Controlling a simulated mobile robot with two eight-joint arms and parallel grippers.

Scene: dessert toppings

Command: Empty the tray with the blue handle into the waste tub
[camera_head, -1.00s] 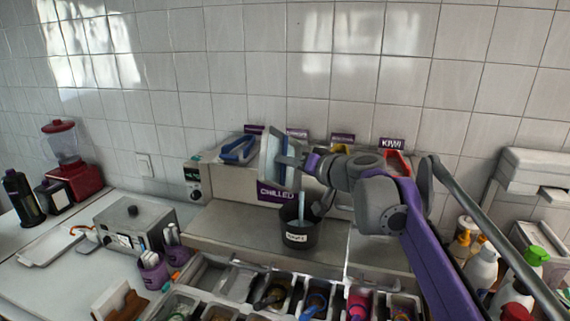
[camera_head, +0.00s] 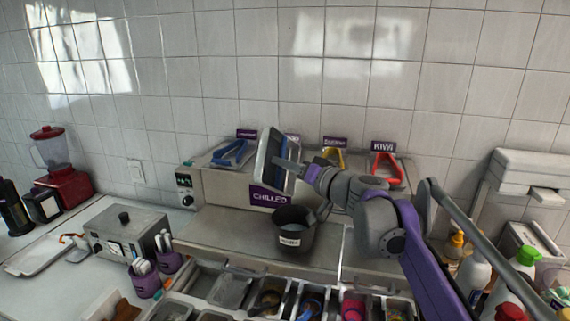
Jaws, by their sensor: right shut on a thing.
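My right gripper (camera_head: 292,169) is shut on a pale tray (camera_head: 264,160), which is held up on edge, steeply tilted, above the counter. A dark blue part shows on the tray's face; the gripper partly hides it, and I cannot tell whether it is the handle. The dark waste tub (camera_head: 291,241) with a white label stands upright on the grey counter, below the tray and apart from it. Its inside shows greyish, its contents unclear. My left gripper is not in view.
Topping bins line the front. A steel box (camera_head: 126,232) stands at left, bottles (camera_head: 474,277) at right. Counter left of the tub is clear.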

